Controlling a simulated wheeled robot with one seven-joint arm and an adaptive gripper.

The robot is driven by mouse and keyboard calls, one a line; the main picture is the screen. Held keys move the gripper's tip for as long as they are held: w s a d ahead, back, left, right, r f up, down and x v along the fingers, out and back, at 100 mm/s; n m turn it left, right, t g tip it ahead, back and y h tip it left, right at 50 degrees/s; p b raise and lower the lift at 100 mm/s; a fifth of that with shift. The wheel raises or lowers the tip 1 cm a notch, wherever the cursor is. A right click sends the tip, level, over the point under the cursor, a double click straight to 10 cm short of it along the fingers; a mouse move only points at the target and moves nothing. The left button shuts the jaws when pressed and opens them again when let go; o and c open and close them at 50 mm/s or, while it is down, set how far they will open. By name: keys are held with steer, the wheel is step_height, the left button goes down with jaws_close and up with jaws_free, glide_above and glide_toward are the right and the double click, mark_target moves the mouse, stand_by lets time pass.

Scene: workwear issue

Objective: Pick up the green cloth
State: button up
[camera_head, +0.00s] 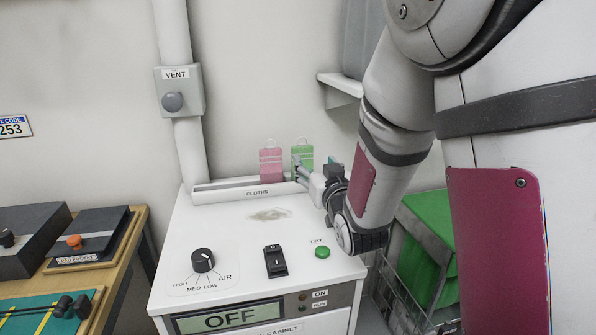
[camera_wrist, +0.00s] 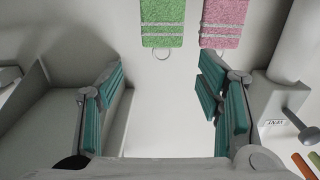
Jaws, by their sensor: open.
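The green cloth (camera_head: 303,154) stands upright by the wall at the back of the white cabinet, behind the strip marked CLOTHS, with a loop at its top. In the wrist view the green cloth (camera_wrist: 163,23) is at the top edge, cut off by the frame, with its ring below it. My gripper (camera_head: 308,170) is just in front of it at the cabinet's back right and partly covers its lower part. In the wrist view my gripper (camera_wrist: 160,92) is open, its teal-padded fingers wide apart and nothing between them. Whether it touches the cloth cannot be told.
A pink cloth (camera_head: 271,165) stands close left of the green one. The cabinet top (camera_head: 220,225) carries a dial, a black switch and a green button. A VENT box (camera_head: 180,91) is on the pipe. A small shelf (camera_head: 342,85) juts out right. A green bin (camera_head: 425,232) stands right.

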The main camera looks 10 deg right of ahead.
mark_target(303, 151)
steer(key=w, duration=0.6)
steer(key=shift+w, duration=0.4)
steer(key=w, duration=0.4)
steer(key=shift+w+a+f, duration=0.1)
steer(key=shift+a+f, duration=0.05)
steer(key=shift+f, duration=0.25)
steer(key=shift+w, duration=0.4)
steer(key=c, duration=0.8)
